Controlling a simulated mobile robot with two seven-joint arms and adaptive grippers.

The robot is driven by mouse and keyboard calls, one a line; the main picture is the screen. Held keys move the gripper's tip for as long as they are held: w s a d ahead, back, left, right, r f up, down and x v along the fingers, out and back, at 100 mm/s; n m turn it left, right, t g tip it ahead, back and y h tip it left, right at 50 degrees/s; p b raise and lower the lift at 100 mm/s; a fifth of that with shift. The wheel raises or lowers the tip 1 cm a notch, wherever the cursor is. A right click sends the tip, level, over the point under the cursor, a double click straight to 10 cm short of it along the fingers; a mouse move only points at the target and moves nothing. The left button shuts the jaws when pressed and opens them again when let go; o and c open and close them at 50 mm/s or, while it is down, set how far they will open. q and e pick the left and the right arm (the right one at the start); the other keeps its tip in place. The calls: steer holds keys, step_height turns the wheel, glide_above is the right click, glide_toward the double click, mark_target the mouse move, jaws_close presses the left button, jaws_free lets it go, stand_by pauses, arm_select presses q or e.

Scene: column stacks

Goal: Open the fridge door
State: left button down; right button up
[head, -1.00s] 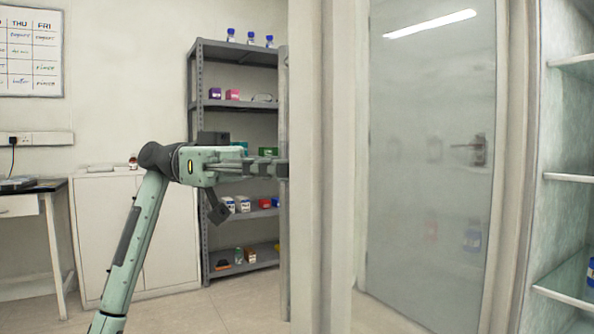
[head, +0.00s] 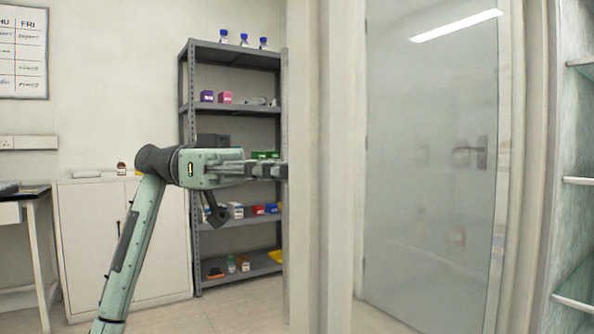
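The fridge door stands open across the middle of the head view, with a pale thick frame (head: 340,200) and a large glass pane (head: 425,210). The fridge's lit interior with glass shelves (head: 578,182) shows at the right edge. My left gripper (head: 272,171) reaches in from the left, level with the door's left edge. Its fingertips meet a thin upright bar (head: 286,240) along that edge, which looks like the door handle. The fingertips are partly hidden there, so I cannot tell if they are closed on it. My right gripper is out of view.
A grey metal rack (head: 190,130) with bottles and small boxes stands behind my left gripper. A white cabinet (head: 90,240) and a dark-topped table (head: 30,192) are at the left. Bare floor (head: 235,312) shows in front of the rack.

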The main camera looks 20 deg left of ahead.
arm_select(q)
steer(key=shift+s+a, duration=0.1)
steer(key=shift+s, duration=0.05)
steer(key=c, duration=1.9)
jaws_free()
steer(key=shift+c, duration=0.2)
steer(key=o, duration=0.5)
steer(key=shift+s+a, duration=0.1)
steer(key=shift+a, duration=0.1)
steer(key=shift+c, duration=0.2)
steer(key=shift+o, duration=0.3)
steer(key=shift+d, duration=0.1)
steer(key=a, duration=1.2)
steer(key=shift+w, duration=0.25)
